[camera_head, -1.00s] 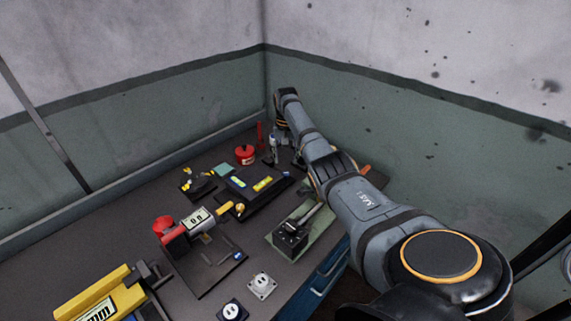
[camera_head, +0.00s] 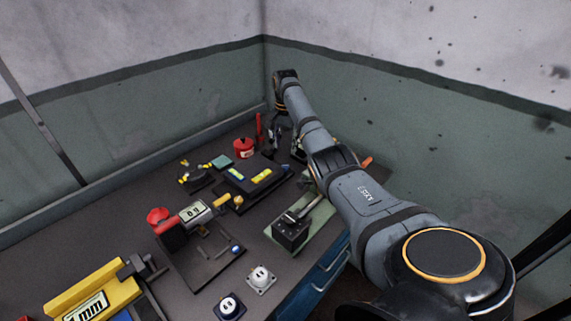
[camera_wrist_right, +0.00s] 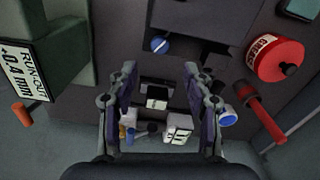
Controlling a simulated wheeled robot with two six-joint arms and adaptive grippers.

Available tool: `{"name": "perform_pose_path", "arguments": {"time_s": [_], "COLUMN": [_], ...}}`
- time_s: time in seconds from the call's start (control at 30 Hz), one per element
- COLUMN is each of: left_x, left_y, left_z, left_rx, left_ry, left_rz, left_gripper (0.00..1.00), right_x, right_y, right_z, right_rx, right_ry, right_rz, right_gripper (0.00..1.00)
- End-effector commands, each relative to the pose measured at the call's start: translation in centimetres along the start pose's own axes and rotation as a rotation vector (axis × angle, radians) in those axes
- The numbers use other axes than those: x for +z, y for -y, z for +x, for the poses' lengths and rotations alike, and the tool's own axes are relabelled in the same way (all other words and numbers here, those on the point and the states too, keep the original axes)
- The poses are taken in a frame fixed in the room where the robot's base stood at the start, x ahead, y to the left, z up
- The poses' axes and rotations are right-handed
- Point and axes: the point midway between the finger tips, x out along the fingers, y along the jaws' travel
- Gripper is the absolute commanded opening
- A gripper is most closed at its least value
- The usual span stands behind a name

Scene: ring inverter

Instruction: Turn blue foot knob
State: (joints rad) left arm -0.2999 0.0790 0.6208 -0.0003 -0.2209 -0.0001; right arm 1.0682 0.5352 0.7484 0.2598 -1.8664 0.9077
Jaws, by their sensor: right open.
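A round blue knob with a pale line across it (camera_wrist_right: 159,44) shows in the right wrist view, just beyond my fingertips and near the middle. Whether it is the foot knob I cannot tell for sure. A small blue knob (camera_head: 235,249) also shows in the head view on a dark plate, well away from my gripper. My right gripper (camera_wrist_right: 160,70) is open, its two fingers apart with nothing between the tips. In the head view the right gripper (camera_head: 284,135) is small and partly hidden at the far corner of the bench. My left gripper is out of view.
In the right wrist view a red grease can (camera_wrist_right: 275,57) and a red rod-like tool (camera_wrist_right: 262,112) lie right of the fingers. A green block with a RUN-OUT label (camera_wrist_right: 25,66) stands left. A black unit with yellow labels (camera_head: 255,181) sits nearby on the bench.

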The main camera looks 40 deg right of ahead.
Motion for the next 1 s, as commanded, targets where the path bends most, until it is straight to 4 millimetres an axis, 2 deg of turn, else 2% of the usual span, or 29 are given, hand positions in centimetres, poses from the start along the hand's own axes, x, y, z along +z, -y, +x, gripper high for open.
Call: {"name": "perform_pose_path", "arguments": {"time_s": [0.2,0.43,0.8,1.0], "left_x": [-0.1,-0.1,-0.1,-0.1], "left_y": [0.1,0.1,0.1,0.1], "left_z": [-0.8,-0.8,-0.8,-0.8], "left_rx": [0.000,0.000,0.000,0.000], "left_ry": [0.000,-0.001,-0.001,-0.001], "left_rz": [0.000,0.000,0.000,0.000], "left_gripper": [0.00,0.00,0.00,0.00], "right_x": [0.1,0.1,0.1,0.1], "right_y": [-0.1,-0.1,-0.1,-0.1], "right_z": [4.7,8.3,9.0,9.0], "right_rx": [0.005,0.002,0.001,0.001], "right_ry": [0.004,0.002,0.001,0.001], "right_rz": [-0.002,-0.002,-0.003,-0.003], "right_gripper": [0.50,0.50,0.49,0.21]}}
